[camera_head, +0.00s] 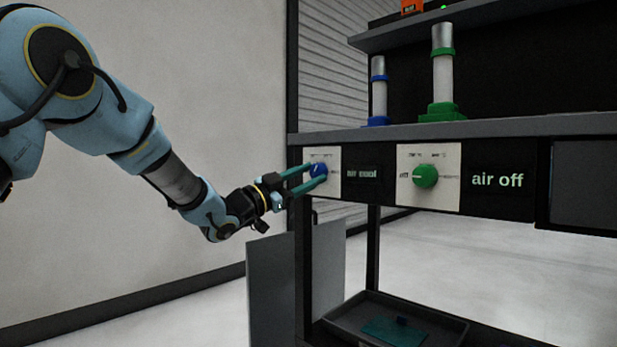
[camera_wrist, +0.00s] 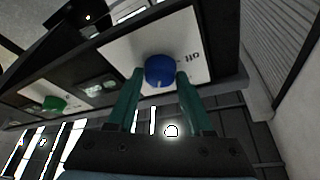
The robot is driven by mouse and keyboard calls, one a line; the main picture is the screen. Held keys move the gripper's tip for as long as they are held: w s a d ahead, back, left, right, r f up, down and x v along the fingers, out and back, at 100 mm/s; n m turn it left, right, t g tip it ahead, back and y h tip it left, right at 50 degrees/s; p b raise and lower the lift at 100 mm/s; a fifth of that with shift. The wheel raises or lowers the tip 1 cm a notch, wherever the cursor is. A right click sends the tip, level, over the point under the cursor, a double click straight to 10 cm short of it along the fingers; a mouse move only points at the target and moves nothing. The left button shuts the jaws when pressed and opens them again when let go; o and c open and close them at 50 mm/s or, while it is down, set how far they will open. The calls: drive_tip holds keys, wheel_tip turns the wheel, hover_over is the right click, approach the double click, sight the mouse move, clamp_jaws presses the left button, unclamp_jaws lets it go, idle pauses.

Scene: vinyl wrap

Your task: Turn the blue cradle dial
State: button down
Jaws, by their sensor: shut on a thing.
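The blue cradle dial (camera_head: 319,170) is on a white plate (camera_head: 334,192) at the left end of the black front panel. It also shows in the wrist view (camera_wrist: 159,71), with a pale mark on its face. My gripper (camera_head: 316,175) reaches it from the left, its two teal fingers on either side of the dial and shut on it. In the wrist view the fingertips of my gripper (camera_wrist: 159,75) flank the dial. The label right of the plate (camera_head: 362,171) seems to read "air cool". The fingers partly hide the dial and its plate markings in the head view.
A green dial (camera_head: 425,175) sits on its own white plate to the right, beside a label (camera_head: 497,180) reading "air off". Blue-based (camera_head: 378,95) and green-based (camera_head: 443,75) cylinders stand on the shelf above. A tray (camera_head: 395,322) lies below.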

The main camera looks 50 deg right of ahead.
drive_tip(key=shift+c, duration=1.6)
unclamp_jaws()
drive_tip(key=p+v, duration=0.2)
drive_tip(key=v, duration=0.8)
drive_tip(key=shift+a+f+p, duration=0.2)
drive_tip(key=shift+a+p, duration=0.1)
drive_tip(key=shift+p, duration=0.1)
drive_tip(key=shift+w, duration=0.1)
